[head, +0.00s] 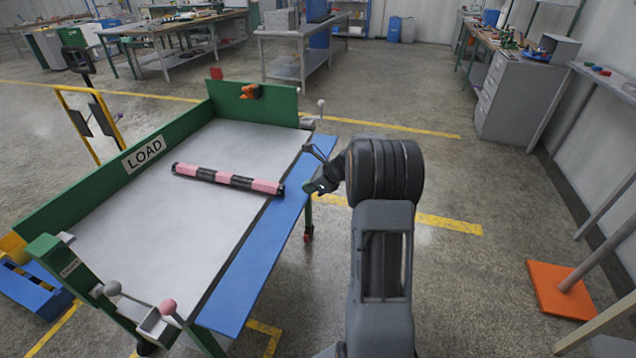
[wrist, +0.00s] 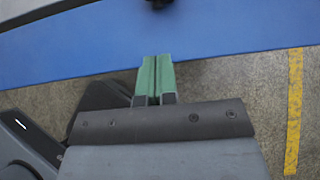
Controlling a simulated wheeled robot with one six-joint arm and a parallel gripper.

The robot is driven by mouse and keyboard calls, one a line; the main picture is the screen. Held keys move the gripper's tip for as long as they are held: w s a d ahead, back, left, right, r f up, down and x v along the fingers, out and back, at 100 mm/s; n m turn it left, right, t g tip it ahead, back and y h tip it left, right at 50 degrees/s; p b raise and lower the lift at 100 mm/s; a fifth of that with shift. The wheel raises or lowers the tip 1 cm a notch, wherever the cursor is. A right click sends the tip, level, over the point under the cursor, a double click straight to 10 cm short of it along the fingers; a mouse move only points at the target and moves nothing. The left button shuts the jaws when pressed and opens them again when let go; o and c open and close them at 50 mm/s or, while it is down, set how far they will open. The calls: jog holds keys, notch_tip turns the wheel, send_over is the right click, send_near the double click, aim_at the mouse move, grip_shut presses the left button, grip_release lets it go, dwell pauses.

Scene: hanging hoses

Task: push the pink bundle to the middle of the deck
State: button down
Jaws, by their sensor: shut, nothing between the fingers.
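The pink bundle (head: 228,178) is a long thin roll with pink and black bands. It lies on the grey deck (head: 150,250), slanting from upper left to lower right. Its right end reaches the deck's right edge, by the blue strip (head: 262,245). My gripper (head: 310,188) is at the right of the blue strip, a short way right of the bundle's right end and apart from it. In the wrist view its green fingers (wrist: 156,78) are together and empty, at the edge of the blue strip. A small dark end shows at the top of that view, too cropped to identify.
Green walls (head: 160,150) with a LOAD sign bound the deck's left and far sides. A yellow frame (head: 90,120) stands at the left. Open floor lies right of the blue strip, with an orange base plate (head: 560,290) further right.

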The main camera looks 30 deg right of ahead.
aim_at(285, 192)
jog(key=x, duration=0.3)
jog(key=shift+f, duration=0.15)
jog(key=shift+w+a, duration=0.8)
jog(key=shift+w, duration=0.05)
jog(key=shift+w+a, duration=0.6)
